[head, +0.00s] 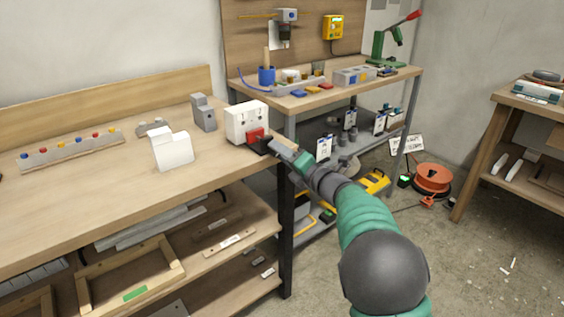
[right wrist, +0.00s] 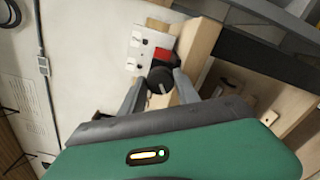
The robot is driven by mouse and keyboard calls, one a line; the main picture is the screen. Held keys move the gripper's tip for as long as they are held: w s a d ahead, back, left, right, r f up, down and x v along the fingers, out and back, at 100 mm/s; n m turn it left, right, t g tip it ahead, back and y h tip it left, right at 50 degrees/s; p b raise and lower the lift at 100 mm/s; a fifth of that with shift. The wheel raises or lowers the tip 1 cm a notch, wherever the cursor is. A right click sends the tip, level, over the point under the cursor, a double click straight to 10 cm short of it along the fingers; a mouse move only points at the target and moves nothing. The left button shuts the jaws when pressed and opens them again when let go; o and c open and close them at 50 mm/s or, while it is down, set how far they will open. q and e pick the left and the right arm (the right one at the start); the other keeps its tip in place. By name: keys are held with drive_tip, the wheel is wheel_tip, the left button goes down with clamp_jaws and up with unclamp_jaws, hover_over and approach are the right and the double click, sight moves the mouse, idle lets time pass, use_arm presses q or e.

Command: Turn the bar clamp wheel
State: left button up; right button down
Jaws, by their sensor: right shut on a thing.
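The bar clamp wheel is a black round knob (right wrist: 160,80) with a pale mark, at the middle of the right wrist view. A red clamp part (right wrist: 165,55) sits just behind it, and this part also shows in the head view (head: 256,134) at the bench's right corner. A white block (head: 246,119) stands behind the red part. My right gripper (head: 268,146) reaches in from the lower right. In the right wrist view its two grey fingers (right wrist: 159,92) are on either side of the knob, shut on it. In the head view the gripper largely hides the knob. My left gripper is not in view.
The wooden bench (head: 75,195) also holds a grey angled block (head: 204,113), a white upright piece (head: 172,150) and a rack of coloured pegs (head: 70,149). A second bench (head: 350,88) with tools stands behind. An orange cable reel (head: 433,179) lies on the floor.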

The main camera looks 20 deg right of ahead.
drive_tip(key=shift+a+f+n+b, duration=0.2)
drive_tip(key=shift+f+n+b, duration=0.2)
drive_tip(key=shift+n+b, duration=0.35)
drive_tip(key=c, duration=1.2)
unclamp_jaws()
drive_tip(key=o, duration=0.3)
drive_tip(key=shift+r, duration=0.15)
drive_tip(key=shift+d, duration=0.15)
